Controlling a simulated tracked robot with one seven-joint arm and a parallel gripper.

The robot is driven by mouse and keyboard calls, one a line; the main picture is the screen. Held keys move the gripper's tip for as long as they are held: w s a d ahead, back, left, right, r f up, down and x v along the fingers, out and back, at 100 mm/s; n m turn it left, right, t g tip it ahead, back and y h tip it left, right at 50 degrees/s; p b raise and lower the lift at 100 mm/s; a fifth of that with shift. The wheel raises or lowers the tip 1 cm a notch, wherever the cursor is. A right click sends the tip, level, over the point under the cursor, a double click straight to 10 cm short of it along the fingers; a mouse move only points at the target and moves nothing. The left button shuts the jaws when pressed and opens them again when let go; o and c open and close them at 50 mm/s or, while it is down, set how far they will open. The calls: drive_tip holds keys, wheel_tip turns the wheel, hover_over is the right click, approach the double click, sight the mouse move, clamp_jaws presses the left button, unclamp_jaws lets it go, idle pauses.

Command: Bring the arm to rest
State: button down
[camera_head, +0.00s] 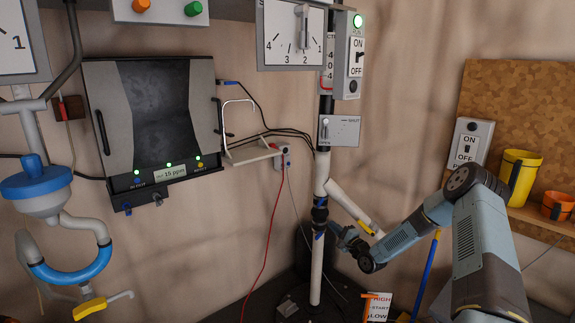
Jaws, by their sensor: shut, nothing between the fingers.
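My arm reaches in from the lower right and bends back toward the middle of the view. My gripper (338,231) is shut and empty. It appears just right of the vertical white pipe (317,262), below the slanted branch pipe with a yellow handle (365,227). The fingertips are small and dark here, and I cannot tell whether they touch the pipe.
A grey cabinet (153,110) with green lights hangs on the left wall. A control box with an ON/OFF switch (356,57) is above the pipe. A shelf at right holds a yellow cup (519,175) and an orange cup (558,205). Blue-and-white piping (40,185) stands at far left.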

wheel_tip(320, 180, up, 14)
drive_tip(key=s+n+g+h, duration=0.3)
drive_tip(key=n+g+h, duration=0.1)
drive_tip(key=n, duration=0.3)
drive_tip(key=s+d+r+n+g+h, duration=0.1)
drive_tip(key=s+d+r+n+h, duration=0.15)
drive_tip(key=s+r, duration=0.5)
drive_tip(key=s+d+r+n+g+h, duration=0.1)
drive_tip(key=s+r+h, duration=0.3)
drive_tip(key=s+r, duration=0.3)
drive_tip(key=s+d+r+n+g+h, duration=0.1)
drive_tip(key=s+r, duration=0.4)
drive_tip(key=s, duration=0.4)
drive_tip(key=s+d+r+n+g+h, duration=0.1)
drive_tip(key=s+r+g, duration=0.1)
drive_tip(key=s+r, duration=0.5)
drive_tip(key=s+a+f+n+g+y, duration=0.1)
drive_tip(key=s+f+n+y, duration=0.1)
drive_tip(key=s, duration=2)
drive_tip(key=shift+a+g, duration=0.15)
drive_tip(key=shift+g, duration=0.25)
drive_tip(key=shift+f, duration=0.1)
